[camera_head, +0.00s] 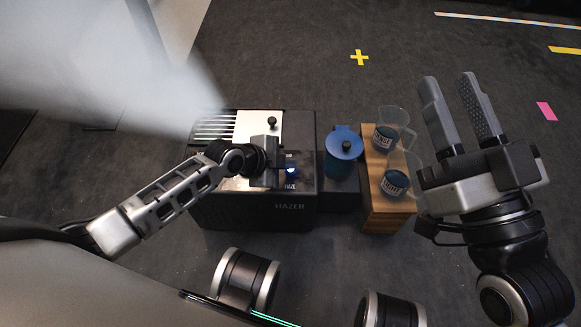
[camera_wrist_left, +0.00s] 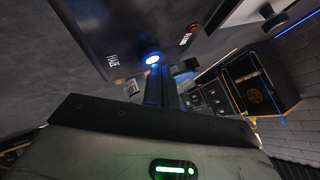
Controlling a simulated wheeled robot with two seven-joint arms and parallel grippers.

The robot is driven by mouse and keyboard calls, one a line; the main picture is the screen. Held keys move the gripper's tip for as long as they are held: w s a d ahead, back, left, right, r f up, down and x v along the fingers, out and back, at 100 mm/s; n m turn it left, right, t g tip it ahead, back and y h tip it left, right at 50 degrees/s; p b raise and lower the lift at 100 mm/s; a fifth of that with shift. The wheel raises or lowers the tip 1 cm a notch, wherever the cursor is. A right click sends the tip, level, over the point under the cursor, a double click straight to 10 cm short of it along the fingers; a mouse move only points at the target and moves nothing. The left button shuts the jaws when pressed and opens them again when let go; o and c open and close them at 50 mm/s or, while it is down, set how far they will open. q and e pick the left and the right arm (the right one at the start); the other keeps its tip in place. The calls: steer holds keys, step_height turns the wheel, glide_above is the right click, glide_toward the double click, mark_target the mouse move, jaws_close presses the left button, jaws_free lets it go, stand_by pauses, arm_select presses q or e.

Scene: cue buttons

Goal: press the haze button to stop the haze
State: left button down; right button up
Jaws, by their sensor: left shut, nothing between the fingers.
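The black hazer (camera_head: 255,212) stands below centre in the head view, and a white-grey haze plume (camera_head: 130,70) spreads from its slotted vent to the upper left. The haze button (camera_head: 291,170) is a lit blue-white disc on its top panel. It also glows in the left wrist view (camera_wrist_left: 152,59), beside a small white label. My left gripper (camera_head: 270,168) is shut and empty, pointing down over the panel just left of the button. In the wrist view its fingers reach close to the button; I cannot tell whether they touch it. My right gripper (camera_head: 449,82) is open and empty at the right.
A blue-lidded container (camera_head: 342,152) stands right of the hazer. Two clear jugs (camera_head: 392,130) with blue contents stand on a wooden block (camera_head: 383,222) beside it. A red-lit display (camera_wrist_left: 189,34) shows in the wrist view. The dark floor beyond is clear, with tape marks.

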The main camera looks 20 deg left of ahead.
mark_target(286, 171)
arm_select(q)
steer(key=shift+f+b, duration=0.55)
steer(key=shift+f, duration=0.1)
stand_by(0.6)
steer(key=shift+r, duration=0.1)
steer(key=shift+r+p, duration=0.85)
steer(key=shift+p, duration=0.1)
steer(key=shift+r, duration=0.25)
step_height(286, 171, up, 5)
steer(key=p, duration=0.4)
steer(key=shift+f+p, duration=0.2)
steer(key=shift+p, duration=0.2)
